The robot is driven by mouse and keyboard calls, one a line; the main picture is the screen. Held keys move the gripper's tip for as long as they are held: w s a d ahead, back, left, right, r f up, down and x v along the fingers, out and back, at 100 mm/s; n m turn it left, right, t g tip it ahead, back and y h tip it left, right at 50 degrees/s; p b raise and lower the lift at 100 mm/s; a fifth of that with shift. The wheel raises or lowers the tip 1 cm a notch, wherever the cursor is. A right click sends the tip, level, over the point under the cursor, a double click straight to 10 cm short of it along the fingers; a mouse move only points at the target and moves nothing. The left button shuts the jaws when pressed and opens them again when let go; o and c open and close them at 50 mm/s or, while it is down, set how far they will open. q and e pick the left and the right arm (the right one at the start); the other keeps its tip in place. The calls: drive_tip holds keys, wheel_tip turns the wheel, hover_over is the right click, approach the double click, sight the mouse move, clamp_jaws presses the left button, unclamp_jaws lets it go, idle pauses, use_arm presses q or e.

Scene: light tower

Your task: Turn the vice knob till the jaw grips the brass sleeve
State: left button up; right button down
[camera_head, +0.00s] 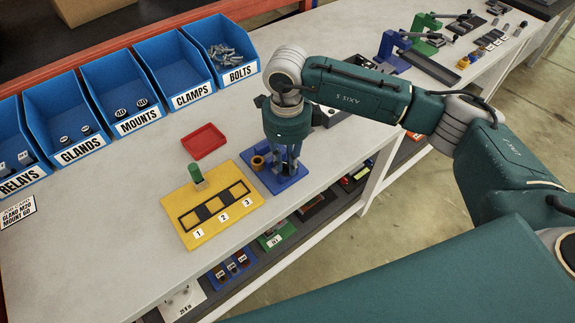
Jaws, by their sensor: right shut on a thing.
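A small blue vice (291,183) stands on the worktop beside a yellow board. The brass sleeve (258,162) sits upright at the left side of the vice. My right gripper (287,168) points down over the vice, just right of the sleeve. It is shut on the vice knob, which the fingers and gripper body mostly hide. I cannot tell whether the jaw touches the sleeve. My left gripper is not in view.
The yellow board (183,203) carries numbered squares and a green piece (196,174). An empty red tray (204,141) lies behind it. Blue labelled bins (173,72) line the back. Other fixtures (404,43) stand far right.

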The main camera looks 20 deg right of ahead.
sight(287, 165)
drive_tip(key=shift+m, duration=0.6)
drive_tip(key=shift+r, duration=0.1)
drive_tip(key=c, duration=1.6)
unclamp_jaws()
drive_tip(key=shift+r, duration=0.1)
wheel_tip(287, 165, up, 12)
drive_tip(key=shift+f, duration=0.1)
